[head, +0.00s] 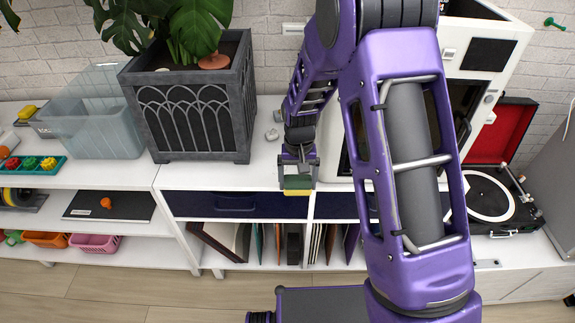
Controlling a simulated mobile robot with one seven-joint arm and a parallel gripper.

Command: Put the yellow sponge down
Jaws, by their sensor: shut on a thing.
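The yellow sponge (298,192) shows as a small yellow strip below my gripper (298,184) in the head view. My gripper is shut on it and points down near the front edge of the white cabinet top (262,172), above the dark blue drawer front (235,204). Most of the sponge is hidden by the jaws. I cannot tell how high the sponge is above the cabinet top.
A grey planter (200,120) with a leafy plant and a clear bin (100,125) stand to the left. A white machine (340,145) is behind my arm. A record player (488,195) is at right. A small grey object (272,134) lies behind the gripper.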

